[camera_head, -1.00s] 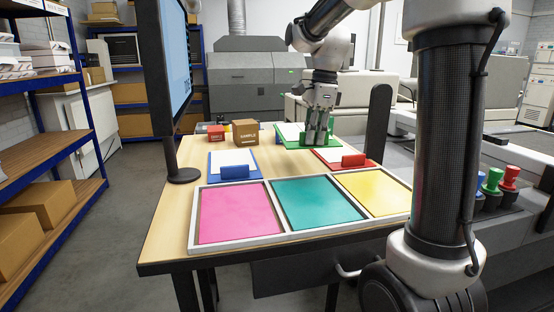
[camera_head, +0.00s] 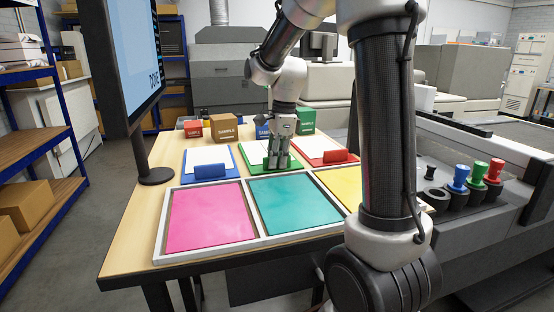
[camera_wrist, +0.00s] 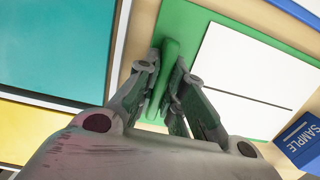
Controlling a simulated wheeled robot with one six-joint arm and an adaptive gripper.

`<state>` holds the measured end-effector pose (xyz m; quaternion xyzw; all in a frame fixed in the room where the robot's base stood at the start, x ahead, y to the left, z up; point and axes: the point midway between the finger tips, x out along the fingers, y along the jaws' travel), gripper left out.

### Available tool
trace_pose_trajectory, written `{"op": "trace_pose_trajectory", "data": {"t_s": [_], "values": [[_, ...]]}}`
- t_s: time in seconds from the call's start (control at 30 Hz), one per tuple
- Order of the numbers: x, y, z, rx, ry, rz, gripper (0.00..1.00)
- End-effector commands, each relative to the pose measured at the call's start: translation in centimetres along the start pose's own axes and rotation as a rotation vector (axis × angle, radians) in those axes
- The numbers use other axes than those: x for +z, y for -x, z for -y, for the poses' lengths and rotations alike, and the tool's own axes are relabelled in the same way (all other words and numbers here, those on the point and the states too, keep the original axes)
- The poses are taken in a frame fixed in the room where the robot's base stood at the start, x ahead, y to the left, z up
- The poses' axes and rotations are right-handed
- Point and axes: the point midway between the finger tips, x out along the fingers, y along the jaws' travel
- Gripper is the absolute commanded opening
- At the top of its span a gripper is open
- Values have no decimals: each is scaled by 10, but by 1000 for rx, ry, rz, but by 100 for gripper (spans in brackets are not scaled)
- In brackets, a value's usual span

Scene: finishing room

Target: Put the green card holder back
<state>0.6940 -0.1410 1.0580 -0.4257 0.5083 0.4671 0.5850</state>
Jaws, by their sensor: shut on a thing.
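The green card holder (camera_head: 256,168) is a flat green board with a white card and a raised green grip bar (camera_wrist: 174,70). In the head view it is between the blue card holder (camera_head: 207,173) and the red card holder (camera_head: 340,156), behind the teal panel (camera_head: 294,204). My gripper (camera_head: 277,165) points down over it and is shut on its grip bar, with a finger on each side in the wrist view. My fingers hide part of the bar and card. I cannot tell whether the board touches the table.
Pink (camera_head: 205,220) and yellow (camera_head: 342,183) panels flank the teal one in a pale frame. Red (camera_head: 193,129), brown (camera_head: 222,127), blue (camera_head: 263,131) and green (camera_head: 305,121) sample boxes stand behind. A monitor (camera_head: 130,60) rises at left. Stamps (camera_head: 458,178) stand at right.

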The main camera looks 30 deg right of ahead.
Motion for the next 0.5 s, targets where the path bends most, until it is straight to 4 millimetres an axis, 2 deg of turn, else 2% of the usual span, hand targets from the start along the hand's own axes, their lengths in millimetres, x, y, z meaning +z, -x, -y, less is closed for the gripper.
{"op": "trace_pose_trajectory", "data": {"t_s": [0.07,0.1,0.2,0.5], "values": [[0,-2,0,0,0,0,0],[0,-2,0,0,0,0,16],[0,-2,0,1,0,0,32],[0,-1,0,1,0,0,32]]}}
